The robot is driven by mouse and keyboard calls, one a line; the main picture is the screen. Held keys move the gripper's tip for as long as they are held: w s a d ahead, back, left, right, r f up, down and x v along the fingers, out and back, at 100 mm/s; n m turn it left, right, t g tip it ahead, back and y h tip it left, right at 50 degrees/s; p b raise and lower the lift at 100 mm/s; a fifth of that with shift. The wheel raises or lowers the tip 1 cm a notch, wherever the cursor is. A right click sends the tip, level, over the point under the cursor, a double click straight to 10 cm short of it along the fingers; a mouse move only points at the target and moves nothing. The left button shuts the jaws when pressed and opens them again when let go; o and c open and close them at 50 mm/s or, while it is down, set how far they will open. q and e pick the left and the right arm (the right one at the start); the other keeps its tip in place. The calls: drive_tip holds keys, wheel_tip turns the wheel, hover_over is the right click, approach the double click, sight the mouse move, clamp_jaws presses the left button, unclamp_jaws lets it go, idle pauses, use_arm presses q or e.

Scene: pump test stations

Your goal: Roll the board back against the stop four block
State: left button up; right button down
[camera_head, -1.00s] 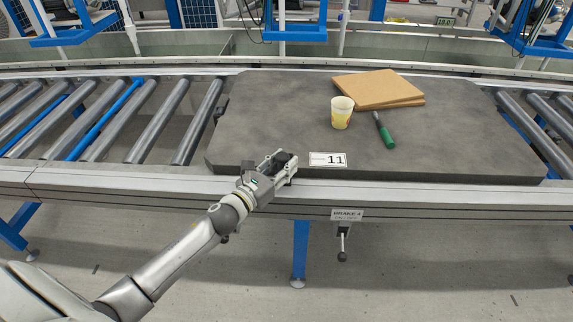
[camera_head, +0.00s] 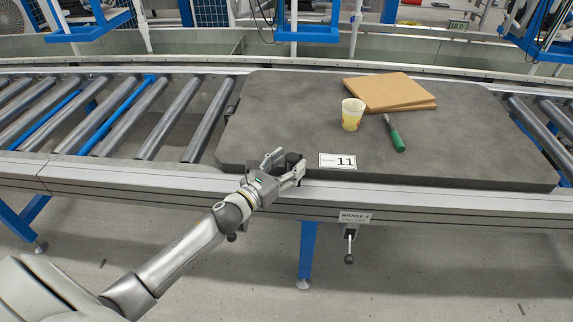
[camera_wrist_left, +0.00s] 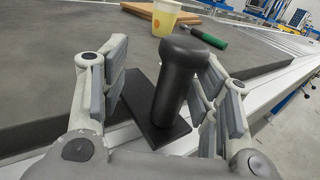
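A black upright handle (camera_wrist_left: 180,75) on a flat black plate (camera_wrist_left: 150,118) stands at the board's front edge. My left gripper (camera_head: 287,165) is at this handle, open, with one finger on each side of it. In the left wrist view, gaps show between the handle and the fingers (camera_wrist_left: 165,80). I cannot identify the stop four block. My right gripper is out of view.
A yellow cup (camera_head: 352,115), brown cardboard sheets (camera_head: 390,92) and a green-handled tool (camera_head: 396,138) rest on the board. Bare rollers (camera_head: 165,118) lie left of it, more (camera_head: 545,130) right of it. A brake sign (camera_head: 354,217) and lever (camera_head: 349,245) hang below the front rail.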

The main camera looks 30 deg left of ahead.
use_arm(q)
drive_tip(key=shift+d, duration=0.1)
drive_tip(key=shift+s, duration=0.3)
drive_tip(key=v, duration=1.1)
drive_tip(key=shift+s, duration=0.15)
